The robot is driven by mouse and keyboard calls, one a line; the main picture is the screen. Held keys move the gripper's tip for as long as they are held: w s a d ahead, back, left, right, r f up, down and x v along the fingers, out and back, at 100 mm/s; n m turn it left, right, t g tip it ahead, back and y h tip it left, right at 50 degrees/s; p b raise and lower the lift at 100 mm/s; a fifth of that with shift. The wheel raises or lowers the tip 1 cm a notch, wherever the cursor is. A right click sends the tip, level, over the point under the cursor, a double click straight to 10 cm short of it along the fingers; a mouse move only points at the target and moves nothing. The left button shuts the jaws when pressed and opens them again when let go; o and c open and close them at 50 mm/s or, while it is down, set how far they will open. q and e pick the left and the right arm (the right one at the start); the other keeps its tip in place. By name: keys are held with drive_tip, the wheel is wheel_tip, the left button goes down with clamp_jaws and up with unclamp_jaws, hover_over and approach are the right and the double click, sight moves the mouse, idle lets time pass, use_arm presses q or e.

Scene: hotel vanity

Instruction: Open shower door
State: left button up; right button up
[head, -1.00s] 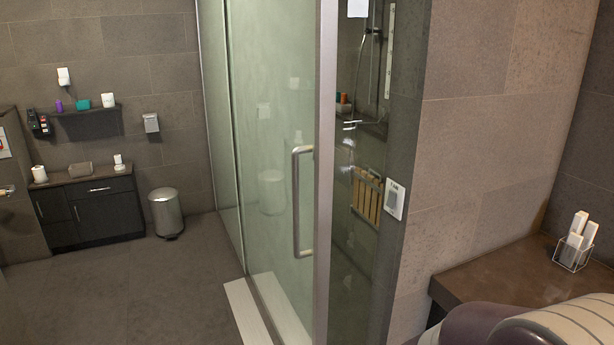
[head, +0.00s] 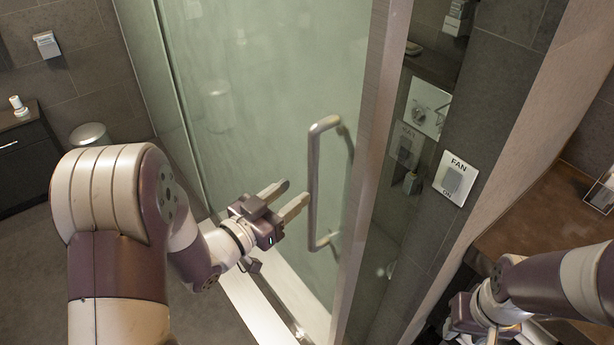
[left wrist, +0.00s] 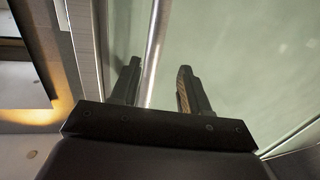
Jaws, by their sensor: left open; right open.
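The glass shower door (head: 265,90) stands in its frame and looks shut. Its vertical metal handle (head: 313,180) is on the side toward the frame post. My left gripper (head: 297,194) is open and empty just left of the handle, at about the middle of the bar. In the left wrist view the handle (left wrist: 154,45) runs between the two open fingers (left wrist: 158,88), closer to the left finger. I cannot tell whether it touches them. My right gripper (head: 470,318) is low at the right, its fingers mostly hidden near the picture's bottom edge.
A metal post (head: 378,150) borders the door on the right. Beyond it are a wall with a fan switch (head: 455,178) and a brown counter (head: 545,205). A pale sill (head: 250,310) runs under the glass.

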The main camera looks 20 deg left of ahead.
sight(312, 184)
use_arm(q)
drive_tip(key=w+d, duration=0.2)
drive_tip(key=w+d+p, duration=0.1)
drive_tip(key=w, duration=0.1)
drive_tip(key=shift+w+d+r, duration=0.1)
drive_tip(key=shift+d+r, duration=0.25)
drive_tip(key=shift+d, duration=0.05)
drive_tip(key=shift+w+a+f, duration=0.2)
drive_tip(key=shift+w, duration=0.35)
drive_tip(key=shift+s+d+r, duration=0.1)
drive_tip(key=shift+s+d, duration=0.05)
drive_tip(key=c, duration=0.4)
clamp_jaws()
